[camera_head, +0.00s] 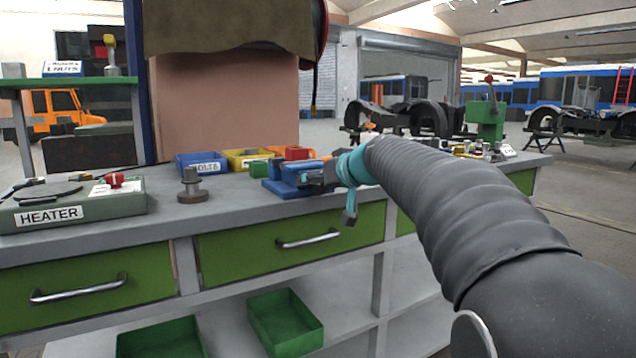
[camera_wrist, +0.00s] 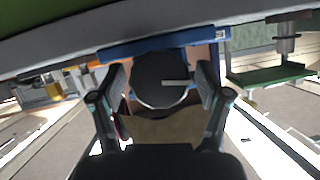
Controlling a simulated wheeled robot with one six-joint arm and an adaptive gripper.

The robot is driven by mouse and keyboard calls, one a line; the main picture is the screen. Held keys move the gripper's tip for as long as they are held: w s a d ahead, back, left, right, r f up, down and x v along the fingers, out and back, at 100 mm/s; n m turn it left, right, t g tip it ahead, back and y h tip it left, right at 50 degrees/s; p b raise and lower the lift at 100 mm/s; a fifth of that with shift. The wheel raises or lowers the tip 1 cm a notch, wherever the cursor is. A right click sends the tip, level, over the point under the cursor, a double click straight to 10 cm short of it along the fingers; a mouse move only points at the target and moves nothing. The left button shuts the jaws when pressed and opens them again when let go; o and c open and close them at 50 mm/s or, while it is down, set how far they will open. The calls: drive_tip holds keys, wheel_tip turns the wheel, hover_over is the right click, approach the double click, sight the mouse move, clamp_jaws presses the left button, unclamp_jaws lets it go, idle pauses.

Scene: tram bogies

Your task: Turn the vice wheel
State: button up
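The blue vice (camera_head: 290,187) sits on the bench top near its front edge, straight ahead of my arm. In the wrist view its blue body (camera_wrist: 120,53) shows behind the vice wheel (camera_wrist: 160,78), a dark round disc with a light bar on its face. My gripper (camera_wrist: 160,82) has its two fingers on either side of the wheel, with narrow gaps that look open. I cannot tell for certain that neither finger touches. In the head view my gripper (camera_head: 322,177) is at the vice's right end, and the wheel is hidden there.
On the bench top (camera_head: 235,205) stand a heater box (camera_head: 75,205), a dark metal post (camera_head: 192,186), a blue bin (camera_head: 200,164) and a yellow bin (camera_head: 245,156). A green machine (camera_head: 487,120) stands at the right end. Green drawers with handles (camera_head: 307,239) face me below.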

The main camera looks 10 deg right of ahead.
drive_tip(key=c, duration=0.9)
drive_tip(key=shift+o, duration=0.2)
drive_tip(key=shift+f+b, duration=0.1)
drive_tip(key=shift+b, duration=0.25)
drive_tip(key=shift+d+f+m+y+b, duration=0.1)
drive_tip(key=shift+m+y+b, duration=0.4)
drive_tip(key=shift+m+b, duration=0.1)
drive_tip(key=m+y+b, duration=0.2)
drive_tip(key=shift+m+b, duration=0.35)
drive_tip(key=shift+m, duration=0.05)
drive_tip(key=m+y+b, duration=0.2)
drive_tip(key=m, duration=0.2)
drive_tip(key=shift+b, duration=0.4)
drive_tip(key=shift+m, duration=0.3)
